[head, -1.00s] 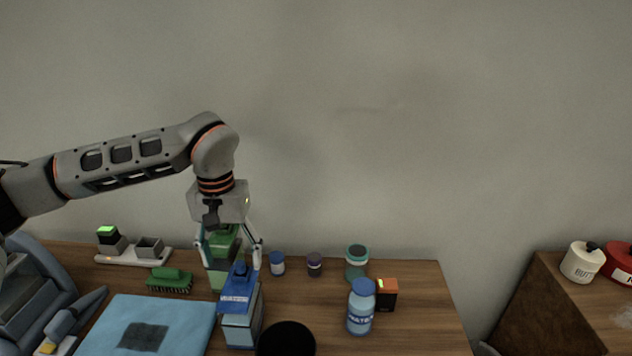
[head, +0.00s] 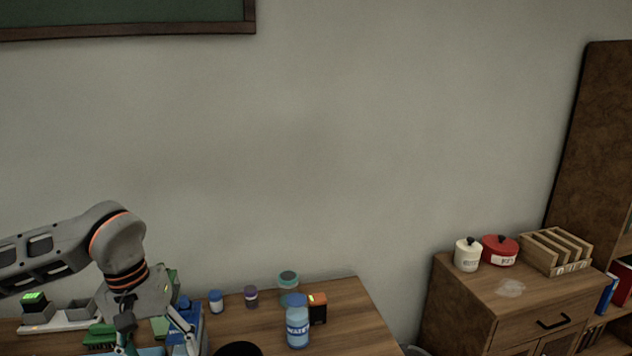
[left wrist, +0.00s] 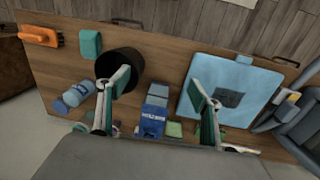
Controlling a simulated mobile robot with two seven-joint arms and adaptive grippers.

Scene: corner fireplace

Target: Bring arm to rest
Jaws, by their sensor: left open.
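My left arm comes in from the left in the head view, its wrist bent down over the table. My left gripper (head: 155,345) is low at the picture's bottom edge, its fingers partly cut off. In the left wrist view my left gripper (left wrist: 158,88) is open, with nothing held between its fingers. A black round container (left wrist: 122,62) is behind the left finger, and a light blue mat (left wrist: 240,72) behind the right. My right gripper is not in view.
On the wooden table (head: 350,325) stand a blue water bottle (head: 298,325), a teal-lidded jar (head: 289,280), small jars and an orange-black box (head: 318,308). A cabinet (head: 470,300) with canisters stands at the right. The air before the wall is clear.

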